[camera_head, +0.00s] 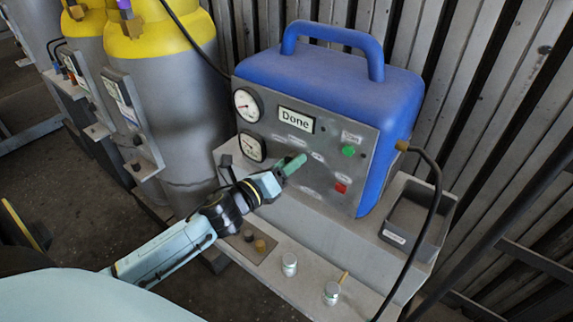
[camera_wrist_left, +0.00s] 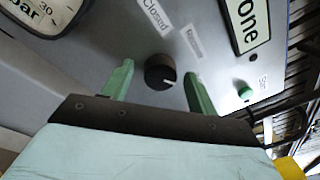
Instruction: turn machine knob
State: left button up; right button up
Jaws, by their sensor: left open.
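The blue machine (camera_head: 335,85) stands on a grey bench, with a grey front panel (camera_head: 320,160). In the left wrist view its black round knob (camera_wrist_left: 160,72), with a white pointer mark, sits between the two green fingertips of my left gripper (camera_wrist_left: 157,80). The fingers are open on either side of the knob, with a gap on both sides. In the head view my left gripper (camera_head: 291,164) is in front of the panel and hides the knob. My right gripper is not in view.
The panel has two gauges (camera_head: 248,106), a "Done" display (camera_head: 296,119), a green button (camera_head: 348,151) and a red switch (camera_head: 341,188). A grey bin (camera_head: 408,222) is at right. Small metal jars (camera_head: 289,264) stand on the bench front. Yellow-topped cylinders (camera_head: 160,35) are at left.

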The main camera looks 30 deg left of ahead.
pick_arm(q)
jog(key=c, duration=1)
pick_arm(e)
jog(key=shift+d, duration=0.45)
